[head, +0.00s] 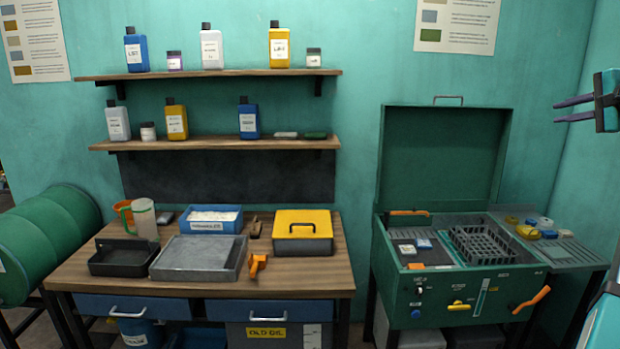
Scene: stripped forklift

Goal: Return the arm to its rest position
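My gripper (558,112) shows at the right edge of the head view, raised in front of the teal wall. Its two dark fingers point left with a gap between them, and nothing is between them. Only part of my arm is in view; the rest is cut off by the right edge. The gripper is above and to the right of the green open-lidded machine (462,290) and appears apart from it.
A wooden workbench (330,285) at left bears trays, a yellow-lidded box (302,223) and a blue box (210,219). Two wall shelves (210,74) hold bottles. A green drum (40,240) lies far left. The wall area around the gripper looks clear.

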